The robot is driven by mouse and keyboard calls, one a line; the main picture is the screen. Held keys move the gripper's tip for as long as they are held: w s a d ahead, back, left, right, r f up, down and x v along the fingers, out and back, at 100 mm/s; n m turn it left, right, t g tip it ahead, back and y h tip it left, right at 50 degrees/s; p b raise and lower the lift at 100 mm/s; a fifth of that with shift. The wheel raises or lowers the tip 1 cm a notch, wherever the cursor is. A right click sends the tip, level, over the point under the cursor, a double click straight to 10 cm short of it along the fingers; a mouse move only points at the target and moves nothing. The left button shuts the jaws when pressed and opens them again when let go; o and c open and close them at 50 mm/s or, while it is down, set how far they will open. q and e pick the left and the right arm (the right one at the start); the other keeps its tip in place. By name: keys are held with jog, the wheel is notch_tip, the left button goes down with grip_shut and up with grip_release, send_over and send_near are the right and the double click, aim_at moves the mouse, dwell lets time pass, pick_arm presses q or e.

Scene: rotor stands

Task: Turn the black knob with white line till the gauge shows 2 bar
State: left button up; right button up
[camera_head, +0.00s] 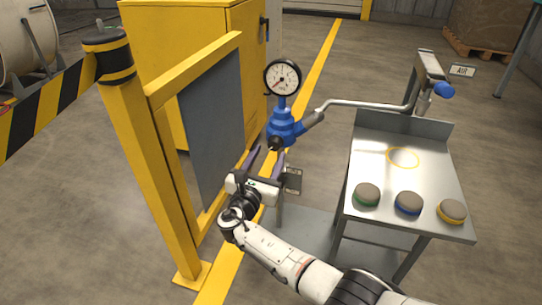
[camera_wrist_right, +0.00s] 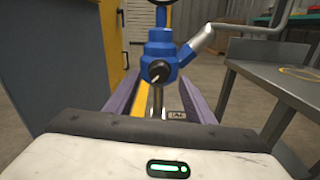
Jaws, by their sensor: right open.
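The black knob (camera_head: 276,143) sits on the front of a blue regulator body (camera_head: 284,128). My right gripper (camera_head: 266,162) is open in front of and just below the knob. In the wrist view its two purple fingers (camera_wrist_right: 160,97) stand apart on either side of the knob line, not touching it. My left gripper is out of view.
A yellow post and frame with a grey panel (camera_head: 213,120) stand close on the left. A metal table (camera_head: 380,160) on the right holds green, blue and yellow-based round pads (camera_head: 408,203). A grey pipe (camera_head: 365,105) runs right from the regulator.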

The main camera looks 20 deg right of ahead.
aim_at(274, 146)
jog(key=b+x, duration=0.1)
jog(key=x, duration=0.1)
jog(key=shift+w+d+f, duration=0.15)
jog(key=shift+w, duration=0.05)
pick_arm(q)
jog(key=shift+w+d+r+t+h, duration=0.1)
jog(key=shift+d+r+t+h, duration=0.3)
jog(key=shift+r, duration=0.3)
pick_arm(e)
jog(key=shift+w+d, duration=0.25)
jog(key=shift+w, duration=0.15)
jog(key=shift+c, duration=0.2)
jog(key=c, duration=1)
jog(key=shift+m, duration=0.3)
